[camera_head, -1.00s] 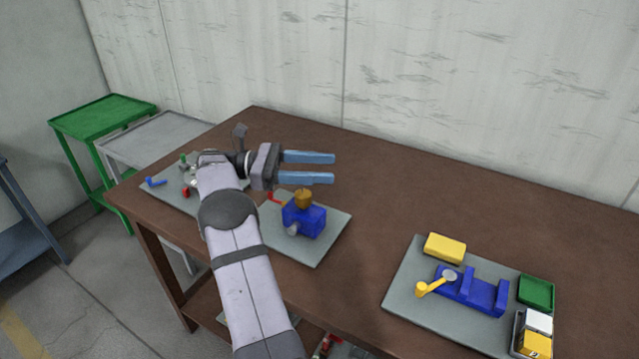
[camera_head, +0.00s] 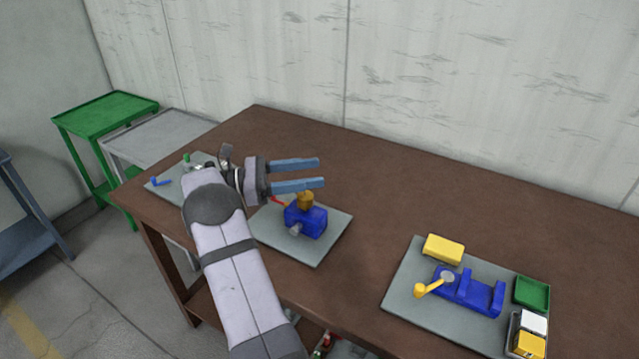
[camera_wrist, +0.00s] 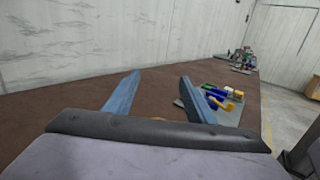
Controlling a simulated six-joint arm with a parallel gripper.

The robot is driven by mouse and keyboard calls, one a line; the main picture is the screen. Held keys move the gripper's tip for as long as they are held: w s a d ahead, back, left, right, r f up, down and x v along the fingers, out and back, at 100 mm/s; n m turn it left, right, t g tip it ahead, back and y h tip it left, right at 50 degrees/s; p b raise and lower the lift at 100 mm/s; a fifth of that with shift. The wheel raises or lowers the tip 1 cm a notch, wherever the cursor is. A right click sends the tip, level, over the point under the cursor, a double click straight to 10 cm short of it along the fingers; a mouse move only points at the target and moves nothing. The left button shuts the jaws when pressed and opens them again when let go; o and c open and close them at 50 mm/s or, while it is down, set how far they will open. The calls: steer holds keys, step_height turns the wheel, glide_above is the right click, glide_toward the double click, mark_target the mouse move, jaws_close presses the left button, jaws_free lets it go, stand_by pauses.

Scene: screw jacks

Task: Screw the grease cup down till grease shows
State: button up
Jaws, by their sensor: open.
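The grease cup (camera_head: 305,200) is a small orange-brown cup on top of a blue block (camera_head: 306,222), which stands on a grey plate (camera_head: 328,250) on the brown table. A grey fitting (camera_head: 295,229) and a red handle (camera_head: 279,201) show at the block's left side. My gripper (camera_head: 322,173) is open and empty, its two blue fingers pointing right. In the head view its near finger appears just above the cup; I cannot tell the gap between them. In the wrist view the open fingers (camera_wrist: 160,95) show, and the cup is mostly hidden behind the gripper body. No grease can be made out.
To the right, another grey plate (camera_head: 405,285) carries a blue fixture (camera_head: 470,290) with a yellow crank, a yellow block (camera_head: 444,248) and a green tray (camera_head: 532,291). A third plate lies at the far left, partly behind my arm. The table's back middle is clear.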

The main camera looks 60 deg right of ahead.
steer(key=a+f+n+t+h, duration=0.1)
steer(key=w+a+f+n+t+h+p, duration=0.1)
steer(key=f, duration=0.1)
steer(key=w+a+f+n+t+h, duration=0.1)
steer(key=f, duration=0.1)
steer(key=shift+w+a+f+t+p, duration=0.1)
steer(key=shift+f+t+p, duration=0.05)
steer(key=shift+t+p, duration=0.15)
steer(key=shift+a+f+n+t, duration=0.3)
steer(key=shift+f, duration=0.2)
steer(key=p+x, duration=0.2)
steer(key=x, duration=0.5)
steer(key=shift+d, duration=0.15)
steer(key=c, duration=1)
